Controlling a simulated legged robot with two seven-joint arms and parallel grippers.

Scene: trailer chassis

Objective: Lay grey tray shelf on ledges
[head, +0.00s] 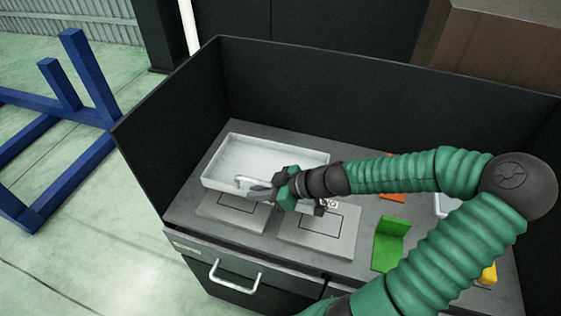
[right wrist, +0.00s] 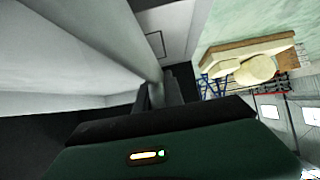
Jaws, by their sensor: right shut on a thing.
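The pale grey tray shelf (head: 260,158), a shallow open box with a rim, is over the back left of the dark worktop in the head view. The tray looks empty. I cannot tell whether its underside touches anything. No ledges can be made out. My left gripper is not in view.
Two flat grey plates (head: 232,211) (head: 318,238) with dark outlines lie in front of the tray. A green bracket (head: 388,245), an orange piece (head: 392,197) and a yellow piece (head: 488,274) are to the right. Tall dark panels (head: 300,90) enclose the back and left. A drawer (head: 235,285) is below.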

